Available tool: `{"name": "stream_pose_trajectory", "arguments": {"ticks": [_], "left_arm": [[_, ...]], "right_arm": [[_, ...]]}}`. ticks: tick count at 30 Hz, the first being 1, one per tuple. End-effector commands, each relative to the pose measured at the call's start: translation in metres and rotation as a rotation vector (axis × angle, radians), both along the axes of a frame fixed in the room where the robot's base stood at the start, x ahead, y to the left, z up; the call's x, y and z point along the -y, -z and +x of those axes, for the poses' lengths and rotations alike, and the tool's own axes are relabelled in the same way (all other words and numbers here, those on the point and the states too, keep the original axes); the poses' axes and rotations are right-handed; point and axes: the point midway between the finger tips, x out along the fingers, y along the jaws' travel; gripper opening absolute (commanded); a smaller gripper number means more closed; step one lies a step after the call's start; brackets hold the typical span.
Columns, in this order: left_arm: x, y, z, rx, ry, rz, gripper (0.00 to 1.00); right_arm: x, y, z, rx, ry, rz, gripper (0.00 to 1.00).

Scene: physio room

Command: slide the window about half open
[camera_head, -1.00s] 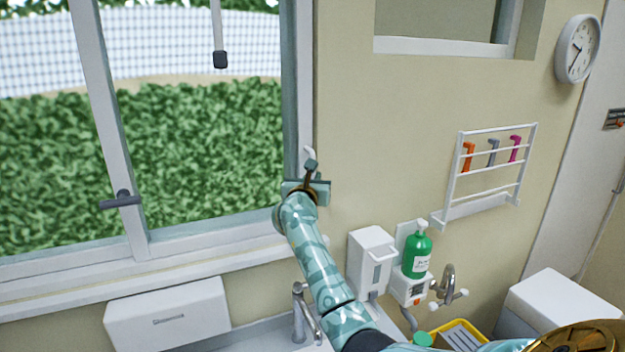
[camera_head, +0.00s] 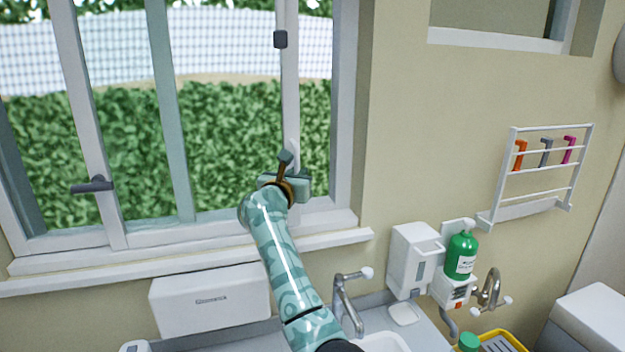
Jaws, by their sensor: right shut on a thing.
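The window's sliding sash (camera_head: 291,105) has a white right stile, and its left stile carries a dark handle (camera_head: 93,185). The sash stands left of the right window frame (camera_head: 343,110), with a gap between them. A pale green upright (camera_head: 173,110) shows behind the sash glass. My right gripper (camera_head: 286,178) is at the lower part of the right stile, shut on a pale pull handle there. The gripper mostly hides the handle, so the exact grip is hard to see. My left gripper is not in view.
Below the sill (camera_head: 200,256) are a white box (camera_head: 208,305), a tap (camera_head: 348,300) and a sink. A dispenser (camera_head: 413,258) and a green bottle (camera_head: 461,256) are on the wall to the right. A dark cord weight (camera_head: 280,39) hangs before the window.

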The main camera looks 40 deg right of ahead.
Motion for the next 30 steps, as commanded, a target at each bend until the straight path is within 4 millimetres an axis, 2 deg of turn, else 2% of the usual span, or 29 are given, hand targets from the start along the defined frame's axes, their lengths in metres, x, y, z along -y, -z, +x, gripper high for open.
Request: {"name": "stream_pose_trajectory", "arguments": {"ticks": [6,17,18,19,30], "left_arm": [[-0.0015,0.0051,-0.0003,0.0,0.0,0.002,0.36],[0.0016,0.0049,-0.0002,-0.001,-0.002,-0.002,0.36],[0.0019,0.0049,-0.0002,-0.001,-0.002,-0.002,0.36],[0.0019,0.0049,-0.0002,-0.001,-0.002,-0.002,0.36],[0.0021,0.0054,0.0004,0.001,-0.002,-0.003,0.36]], "right_arm": [[-0.0071,0.0021,0.0025,-0.005,0.002,0.0,0.0],[-0.0073,0.0014,0.0025,-0.004,0.003,0.0,0.0],[-0.0073,0.0014,0.0025,-0.004,0.003,0.0,0.24],[-0.0073,0.0014,0.0025,-0.004,0.002,0.0,0.3],[-0.0096,0.0005,0.0023,-0.002,0.002,-0.001,0.3]]}}
